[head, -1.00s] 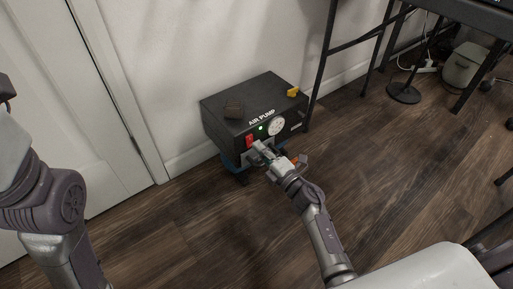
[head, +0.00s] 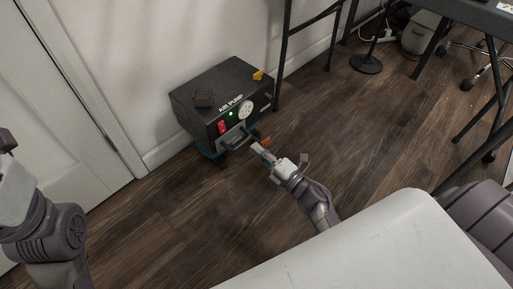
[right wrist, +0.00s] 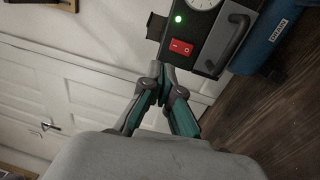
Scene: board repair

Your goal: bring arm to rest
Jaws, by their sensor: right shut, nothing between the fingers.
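My right gripper (head: 260,151) is in front of the air pump (head: 194,112), low over the wood floor. Its fingers are shut with nothing between them, and the right wrist view also shows the closed fingertips (right wrist: 162,72). The pump is a black box with a gauge (head: 245,108), a lit green light (head: 231,114) and a red switch (head: 222,127). The gripper appears apart from the pump's front. My left arm (head: 45,225) is at the left edge, and I see no fingers of its gripper.
A white door (head: 60,110) is at the left. A black table (head: 478,18) with thin legs stands at the upper right. The wood floor (head: 400,130) between is clear.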

